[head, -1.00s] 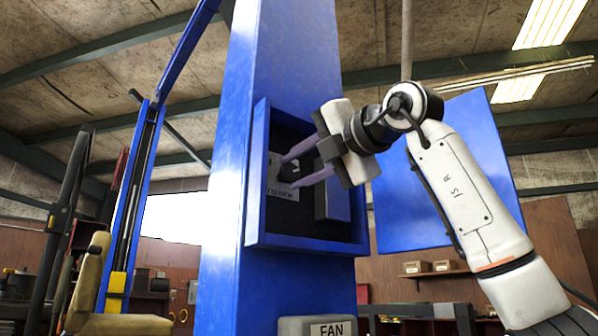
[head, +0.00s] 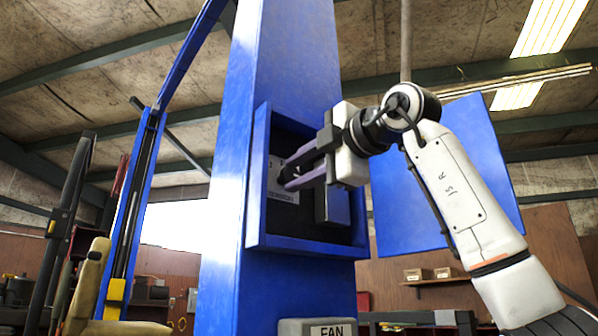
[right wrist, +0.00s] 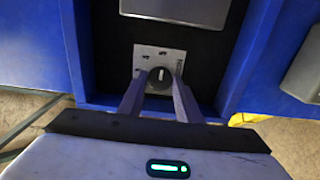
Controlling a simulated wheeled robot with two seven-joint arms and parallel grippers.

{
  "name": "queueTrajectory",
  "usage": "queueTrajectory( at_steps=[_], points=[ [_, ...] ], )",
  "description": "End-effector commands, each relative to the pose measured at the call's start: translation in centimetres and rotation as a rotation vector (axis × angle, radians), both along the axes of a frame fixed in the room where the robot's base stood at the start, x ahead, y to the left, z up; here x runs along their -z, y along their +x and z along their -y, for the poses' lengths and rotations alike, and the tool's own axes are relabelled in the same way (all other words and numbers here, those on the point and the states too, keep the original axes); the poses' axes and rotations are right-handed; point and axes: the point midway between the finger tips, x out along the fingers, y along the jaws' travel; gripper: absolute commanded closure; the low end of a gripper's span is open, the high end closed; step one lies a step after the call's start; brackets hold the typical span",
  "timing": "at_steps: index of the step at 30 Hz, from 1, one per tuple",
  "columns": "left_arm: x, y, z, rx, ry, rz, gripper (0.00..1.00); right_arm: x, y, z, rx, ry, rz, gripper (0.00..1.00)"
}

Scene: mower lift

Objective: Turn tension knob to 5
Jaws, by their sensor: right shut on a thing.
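The tension knob (right wrist: 160,78) is a dark round knob with a pale pointer mark. It sits on a light dial plate (right wrist: 148,58) inside the black recess of a blue box on the post. My right gripper (right wrist: 159,80) is shut on the knob, one finger on each side. In the head view the right gripper (head: 289,179) reaches into the box from the right and its fingers hide most of the knob; the dial plate (head: 284,195) shows only in part. The dial numbers are too small to read. My left gripper is not in view.
The blue box's raised rim (head: 300,245) surrounds the recess. A grey block (head: 337,207) sits right of the dial. The open blue door (head: 465,160) stands behind my right arm.

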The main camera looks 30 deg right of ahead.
Motion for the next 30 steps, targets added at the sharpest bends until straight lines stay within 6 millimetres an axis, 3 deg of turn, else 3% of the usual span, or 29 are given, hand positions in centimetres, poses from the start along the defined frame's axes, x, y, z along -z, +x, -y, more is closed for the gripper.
queueTrajectory(
  at_steps=[10, 11, 14, 23, 30],
  points=[
    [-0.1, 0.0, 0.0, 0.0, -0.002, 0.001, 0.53, -0.1, 0.0, 0.1, 0.001, 0.005, 0.001, 0.91],
    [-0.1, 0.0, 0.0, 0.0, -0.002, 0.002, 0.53, -0.1, 0.0, 0.1, 0.001, 0.005, 0.001, 0.66],
    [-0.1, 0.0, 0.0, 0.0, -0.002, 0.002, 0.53, -0.1, 0.0, 0.1, 0.0, 0.005, 0.001, 0.5],
    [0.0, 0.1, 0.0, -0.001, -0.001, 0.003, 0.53, 0.0, -0.1, 0.0, 0.0, 0.003, 0.001, 0.5],
    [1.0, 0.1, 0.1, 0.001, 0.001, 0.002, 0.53, 0.1, -3.3, 0.5, -0.001, 0.004, 0.006, 0.5]
  ],
)
